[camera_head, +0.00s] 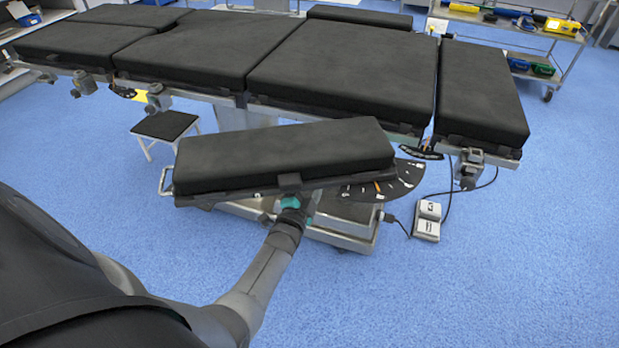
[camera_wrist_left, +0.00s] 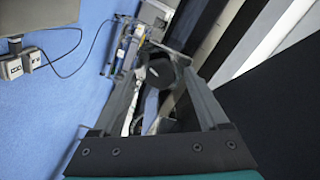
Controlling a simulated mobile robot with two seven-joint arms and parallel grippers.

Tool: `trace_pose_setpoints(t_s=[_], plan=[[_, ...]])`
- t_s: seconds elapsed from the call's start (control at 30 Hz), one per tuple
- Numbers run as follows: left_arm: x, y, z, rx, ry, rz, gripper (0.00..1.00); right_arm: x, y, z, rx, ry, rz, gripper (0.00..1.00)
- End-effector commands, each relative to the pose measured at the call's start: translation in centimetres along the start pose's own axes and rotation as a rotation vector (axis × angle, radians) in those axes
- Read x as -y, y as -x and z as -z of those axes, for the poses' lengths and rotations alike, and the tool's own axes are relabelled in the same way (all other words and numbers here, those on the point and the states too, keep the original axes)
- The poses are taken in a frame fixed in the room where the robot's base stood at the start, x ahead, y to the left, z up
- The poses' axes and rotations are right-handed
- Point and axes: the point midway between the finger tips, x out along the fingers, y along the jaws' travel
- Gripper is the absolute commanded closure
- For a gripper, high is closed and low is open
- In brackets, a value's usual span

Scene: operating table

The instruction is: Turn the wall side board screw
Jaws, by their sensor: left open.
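The side board (camera_head: 285,155), a long black padded board, projects along the near side of the operating table (camera_head: 340,65). My left gripper (camera_head: 293,200) is under the board's near edge, with its fingers mostly hidden there. In the left wrist view, my left gripper (camera_wrist_left: 162,78) is open with its two fingers spread. A dark round knob (camera_wrist_left: 160,73), which looks like the board's screw, shows between the fingertips. I cannot tell whether the fingers touch it. The screw is not clearly visible in the head view. My right gripper is in neither view.
A black fan-shaped scale plate (camera_head: 385,185) sits at the board's right end. A foot pedal (camera_head: 428,218) with a cable lies on the blue floor. A small stool (camera_head: 166,125) stands left of the board.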

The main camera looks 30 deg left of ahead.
Motion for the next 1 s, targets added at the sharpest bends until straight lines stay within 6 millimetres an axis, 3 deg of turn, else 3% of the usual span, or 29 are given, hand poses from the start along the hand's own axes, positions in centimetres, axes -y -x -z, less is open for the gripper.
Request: trace_pose_setpoints(t_s=[0.13, 0.27, 1.0], plan=[[0.0, 0.6, 0.0, 0.001, 0.001, -0.001, 0.23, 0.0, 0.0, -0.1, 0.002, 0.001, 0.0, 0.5], [0.1, 1.9, 0.1, 0.001, 0.0, -0.001, 0.23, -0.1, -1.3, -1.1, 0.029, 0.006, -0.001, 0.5], [0.1, 12.7, 0.0, 0.002, 0.001, -0.001, 0.23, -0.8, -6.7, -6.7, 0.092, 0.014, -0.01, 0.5]])
